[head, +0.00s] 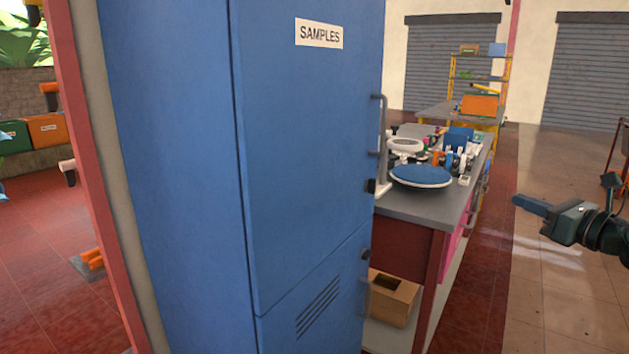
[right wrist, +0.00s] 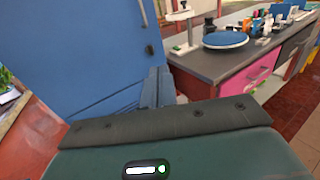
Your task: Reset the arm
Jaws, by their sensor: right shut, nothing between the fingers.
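My right gripper (head: 530,205) comes in from the right edge in the head view. Its blue fingers are together with nothing between them, and it is held in the open air over the tiled floor, apart from everything. In the right wrist view the fingers of my right gripper (right wrist: 158,88) show beyond the dark green gripper body, in front of the blue cabinet (right wrist: 85,50). My left gripper is not in view.
The tall blue cabinet marked SAMPLES (head: 310,130) fills the middle of the head view. Beside it stands a grey-topped bench (head: 410,208) with a round blue-topped disc (head: 421,176) and several small items. A cardboard box (head: 393,298) sits below. The right-hand floor is mostly clear.

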